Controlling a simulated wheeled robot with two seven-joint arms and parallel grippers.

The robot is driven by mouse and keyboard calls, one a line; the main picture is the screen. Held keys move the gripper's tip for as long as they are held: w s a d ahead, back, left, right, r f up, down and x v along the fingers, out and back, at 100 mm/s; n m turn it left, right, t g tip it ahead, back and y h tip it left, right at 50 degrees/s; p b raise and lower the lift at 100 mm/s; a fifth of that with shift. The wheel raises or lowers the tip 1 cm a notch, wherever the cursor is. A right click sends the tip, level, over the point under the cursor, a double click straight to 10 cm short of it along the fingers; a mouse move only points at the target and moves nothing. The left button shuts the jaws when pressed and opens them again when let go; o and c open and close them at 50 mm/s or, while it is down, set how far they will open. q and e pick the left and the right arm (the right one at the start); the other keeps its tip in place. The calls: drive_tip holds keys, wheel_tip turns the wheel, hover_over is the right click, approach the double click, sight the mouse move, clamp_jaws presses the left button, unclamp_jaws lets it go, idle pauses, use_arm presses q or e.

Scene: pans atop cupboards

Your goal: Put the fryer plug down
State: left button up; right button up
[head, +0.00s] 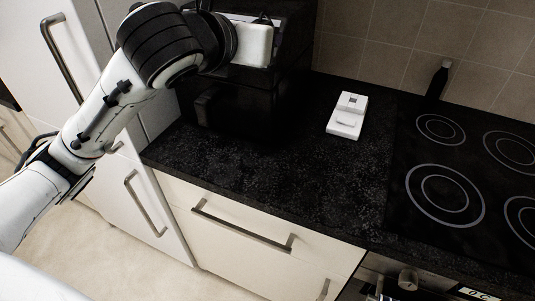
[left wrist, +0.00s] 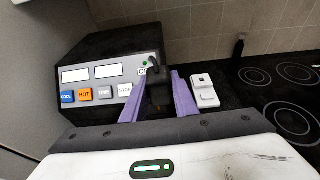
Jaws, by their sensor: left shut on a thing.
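The black fryer (head: 225,105) stands at the back left of the counter. In the left wrist view the fryer (left wrist: 105,45) shows its grey panel with two displays and a row of buttons. My left gripper (left wrist: 157,84) has purple fingers on both sides of a dark plug (left wrist: 158,93) and is shut on it, in front of the panel's right end. A black cord arches by a green light there. In the head view the fingers and plug are hidden; only the white gripper body (head: 253,46) shows, high before the fryer. My right gripper is not in view.
A white socket-like block (head: 347,115) lies on the black counter right of the fryer, also in the left wrist view (left wrist: 204,92). A hob (head: 462,165) and a dark upright object (head: 437,84) are further right. Counter in front of the block is clear. Cream drawers (head: 245,215) are below.

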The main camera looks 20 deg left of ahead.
use_arm(q)
drive_tip(key=shift+r, duration=0.75)
drive_tip(key=shift+f+h, duration=0.1)
drive_tip(key=shift+h, duration=0.2)
wheel_tip(320, 180, down, 8)
drive_tip(key=shift+r, duration=0.1)
wheel_tip(320, 180, down, 14)
drive_tip(key=b, duration=0.2)
drive_tip(key=shift+s+f+b, duration=0.1)
drive_tip(key=shift+f+b, duration=0.15)
drive_tip(key=shift+b, duration=0.05)
drive_tip(key=shift+f+b, duration=0.5)
drive_tip(key=shift+f, duration=2.05)
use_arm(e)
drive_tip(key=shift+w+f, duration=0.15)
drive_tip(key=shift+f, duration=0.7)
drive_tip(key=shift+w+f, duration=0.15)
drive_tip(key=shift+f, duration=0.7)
use_arm(q)
drive_tip(key=shift+f, duration=0.1)
drive_tip(key=o, duration=1.1)
drive_tip(key=shift+c, duration=0.2)
